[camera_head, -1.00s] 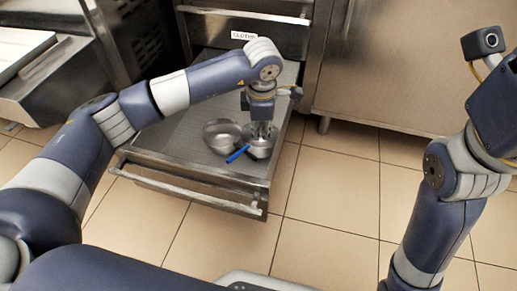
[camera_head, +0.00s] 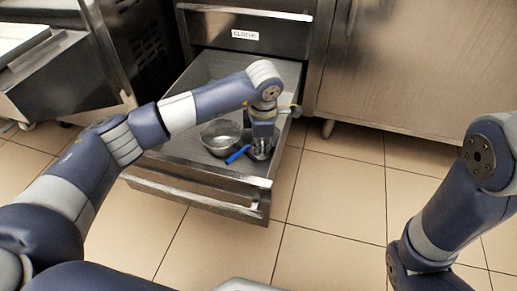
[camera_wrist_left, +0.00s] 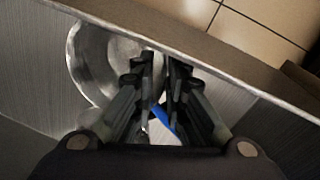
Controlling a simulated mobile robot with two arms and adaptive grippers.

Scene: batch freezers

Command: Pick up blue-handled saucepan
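The blue-handled saucepan stands in the open drawer, its metal bowl partly hidden under my left gripper (camera_head: 262,148). Its blue handle (camera_head: 238,154) points to the lower left in the head view. In the left wrist view, a round metal pan wall (camera_wrist_left: 88,65) shows left of the fingers, and the blue handle (camera_wrist_left: 166,118) shows between them. My left gripper points down, its fingertips at the pan, with a narrow gap between the fingers. I cannot tell whether they press on the pan. My right gripper is out of view.
A metal bowl (camera_head: 220,134) stands just left of the saucepan in the drawer (camera_head: 185,150). The drawer's side wall (camera_wrist_left: 215,62) is close to my left gripper. A cabinet (camera_head: 400,75) stands to the right, with clear tiled floor before it.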

